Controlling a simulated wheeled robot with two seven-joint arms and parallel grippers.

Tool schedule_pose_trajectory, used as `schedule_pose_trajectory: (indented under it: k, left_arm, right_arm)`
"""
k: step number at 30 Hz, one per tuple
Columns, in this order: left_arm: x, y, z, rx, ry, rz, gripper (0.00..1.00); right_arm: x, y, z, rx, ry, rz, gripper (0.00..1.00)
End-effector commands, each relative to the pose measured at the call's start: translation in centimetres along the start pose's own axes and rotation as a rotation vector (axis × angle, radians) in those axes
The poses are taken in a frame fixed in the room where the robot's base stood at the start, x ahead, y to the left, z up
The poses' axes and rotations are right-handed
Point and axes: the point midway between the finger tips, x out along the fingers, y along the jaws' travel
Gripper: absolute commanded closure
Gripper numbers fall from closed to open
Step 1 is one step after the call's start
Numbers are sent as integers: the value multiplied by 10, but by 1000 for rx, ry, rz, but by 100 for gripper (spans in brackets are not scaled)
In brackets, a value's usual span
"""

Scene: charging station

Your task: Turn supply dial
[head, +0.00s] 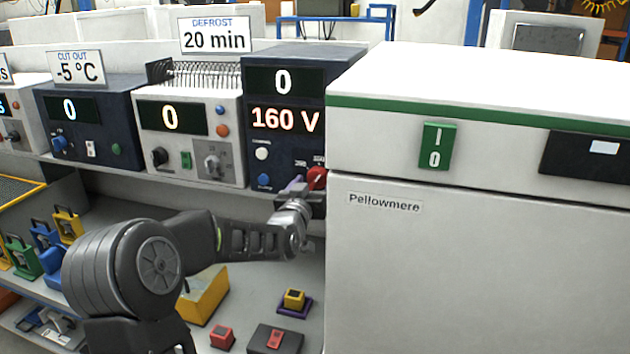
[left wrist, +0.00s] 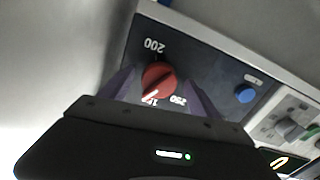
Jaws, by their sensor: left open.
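The supply dial is a red round knob (head: 317,178) low on the right of the dark blue supply unit (head: 284,128), whose display reads 0 above 160 V. In the left wrist view the dial (left wrist: 159,78) shows a white pointer mark toward a partly hidden label beginning with 1; labels 200 and 250 are also visible. My left gripper (head: 303,186) is at the dial. In the left wrist view its purple fingers (left wrist: 159,84) are open, one on each side of the dial; whether they touch it I cannot tell. My right gripper is in no view.
A large white Pellowmere cabinet (head: 470,250) with a green switch (head: 437,146) stands close right of the dial. A blue knob (head: 264,180) sits left of the dial. A white unit (head: 190,135) and another dark blue unit (head: 90,125) stand further left. Coloured blocks lie on the surface below.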

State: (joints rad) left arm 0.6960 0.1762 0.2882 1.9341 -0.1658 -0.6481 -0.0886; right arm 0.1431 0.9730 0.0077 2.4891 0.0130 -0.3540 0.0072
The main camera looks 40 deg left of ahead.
Motion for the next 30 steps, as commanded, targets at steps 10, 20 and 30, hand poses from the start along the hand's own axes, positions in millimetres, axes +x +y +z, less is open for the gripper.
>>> schedule_pose_trajectory:
  k: [10,20,30]
  left_arm:
    - [0,0,0,0,0,0,40]
    - [0,0,0,0,0,0,67]
    - [0,0,0,1,0,0,91]
  right_arm:
    - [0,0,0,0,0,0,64]
    - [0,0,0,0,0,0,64]
    - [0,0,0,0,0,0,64]
